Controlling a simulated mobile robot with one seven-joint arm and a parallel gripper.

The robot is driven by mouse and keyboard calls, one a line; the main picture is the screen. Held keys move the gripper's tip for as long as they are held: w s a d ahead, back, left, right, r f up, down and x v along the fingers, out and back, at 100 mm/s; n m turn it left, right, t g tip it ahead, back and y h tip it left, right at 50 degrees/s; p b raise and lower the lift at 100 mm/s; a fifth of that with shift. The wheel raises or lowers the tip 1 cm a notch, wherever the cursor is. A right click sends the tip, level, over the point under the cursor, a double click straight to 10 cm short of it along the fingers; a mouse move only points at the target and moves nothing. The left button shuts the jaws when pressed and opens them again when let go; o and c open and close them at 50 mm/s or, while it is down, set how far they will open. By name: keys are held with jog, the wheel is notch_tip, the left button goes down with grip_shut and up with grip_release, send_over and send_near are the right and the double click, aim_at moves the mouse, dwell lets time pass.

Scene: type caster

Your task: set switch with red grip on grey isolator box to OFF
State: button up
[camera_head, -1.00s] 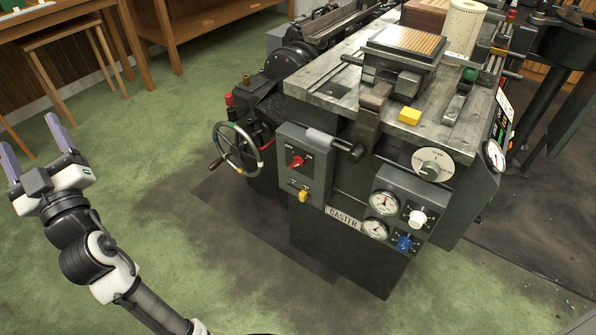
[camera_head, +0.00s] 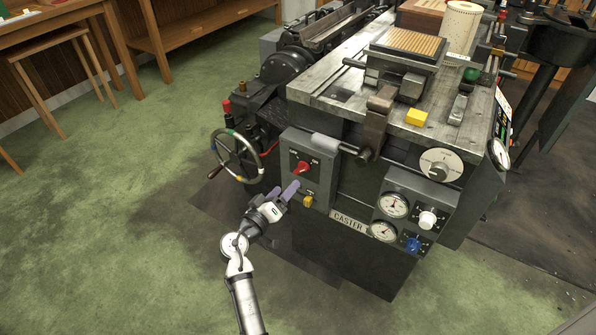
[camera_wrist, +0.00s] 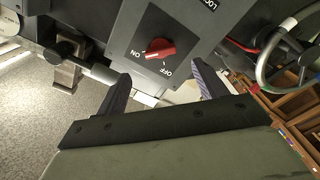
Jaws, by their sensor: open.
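The grey isolator box (camera_head: 325,176) is on the caster's front left face. Its switch has a red grip (camera_head: 300,167), which also shows in the wrist view (camera_wrist: 160,49). My gripper (camera_head: 283,189) is open and empty, low in front of the box in the head view. In the wrist view the fingers stand apart, and the red grip lies beyond the tips, between their lines. I see no contact with it.
A yellow knob (camera_head: 308,201) is just below the red grip, close to my fingers. A handwheel (camera_head: 238,156) stands left of the box, and a metal rod (camera_head: 327,142) runs by its top. Gauges (camera_head: 393,206) are to the right. The green floor at left is clear.

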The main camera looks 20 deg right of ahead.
aim_at(299, 172)
jog(key=p+x, duration=0.1)
jog(key=x, duration=0.7)
jog(key=shift+w+d, duration=0.1)
jog(key=shift+w, duration=0.05)
jog(key=c, duration=1)
